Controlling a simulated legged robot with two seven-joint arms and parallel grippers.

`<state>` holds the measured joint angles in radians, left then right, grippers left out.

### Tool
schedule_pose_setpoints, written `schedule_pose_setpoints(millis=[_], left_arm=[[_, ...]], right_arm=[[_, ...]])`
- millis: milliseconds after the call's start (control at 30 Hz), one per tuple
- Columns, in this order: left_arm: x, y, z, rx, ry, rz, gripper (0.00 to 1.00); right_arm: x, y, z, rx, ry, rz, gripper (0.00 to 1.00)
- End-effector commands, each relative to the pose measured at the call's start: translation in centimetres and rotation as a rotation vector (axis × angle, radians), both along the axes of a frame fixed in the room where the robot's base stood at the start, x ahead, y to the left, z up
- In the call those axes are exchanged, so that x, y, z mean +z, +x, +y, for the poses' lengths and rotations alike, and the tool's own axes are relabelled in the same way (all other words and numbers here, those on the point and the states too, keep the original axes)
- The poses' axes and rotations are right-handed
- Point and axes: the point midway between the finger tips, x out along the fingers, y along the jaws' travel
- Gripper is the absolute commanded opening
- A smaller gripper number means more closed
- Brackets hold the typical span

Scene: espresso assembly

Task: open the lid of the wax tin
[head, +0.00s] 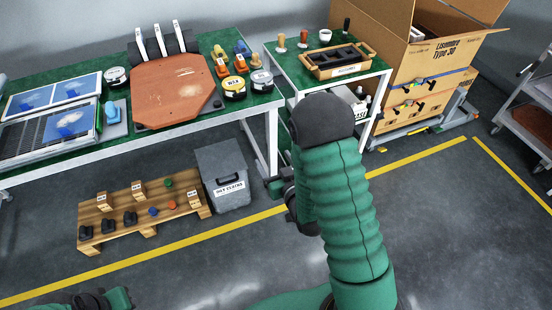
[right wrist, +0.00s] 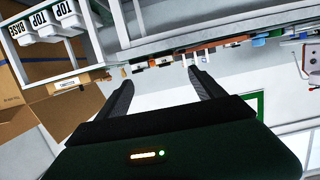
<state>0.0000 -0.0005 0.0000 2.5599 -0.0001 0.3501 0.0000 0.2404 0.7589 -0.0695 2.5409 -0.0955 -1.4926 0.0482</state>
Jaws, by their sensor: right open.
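All look closed. My right gripper (head: 276,186) is low in front of the benches, partly hidden by my own arm and well apart from the tins. In the right wrist view its two dark fingers (right wrist: 160,84) are spread with nothing between them. My left gripper does not show clearly.
A reddish-brown board (head: 175,92) lies on the bench (head: 40,74) beside the tins. A grey bin (head: 224,176) and a wooden pallet (head: 120,222) stand below. A smaller table (head: 292,68) holds a wooden tray (head: 340,72). A large cardboard box (head: 425,58) stands right.

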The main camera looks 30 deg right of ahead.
Motion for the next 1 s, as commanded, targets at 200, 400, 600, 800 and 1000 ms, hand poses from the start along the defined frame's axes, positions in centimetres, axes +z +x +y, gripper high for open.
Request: schedule_pose_setpoints(millis=[200, 400, 600, 800, 1000], left_arm=[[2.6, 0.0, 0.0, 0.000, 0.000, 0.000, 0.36], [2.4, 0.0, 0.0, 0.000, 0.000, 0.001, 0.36], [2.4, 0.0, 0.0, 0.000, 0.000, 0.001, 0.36], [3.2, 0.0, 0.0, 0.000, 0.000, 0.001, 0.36], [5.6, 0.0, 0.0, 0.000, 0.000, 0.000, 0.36]], right_arm=[[0.7, -1.3, 0.2, -0.001, 0.001, 0.001, 0.78], [0.5, -1.4, 0.2, -0.001, 0.001, -0.001, 0.78], [0.5, -1.3, 0.2, -0.001, 0.001, -0.001, 0.78], [1.1, -0.7, 1.0, 0.013, 0.011, 0.076, 0.78], [2.8, -1.8, 4.8, 0.074, 0.055, 0.424, 0.78]])
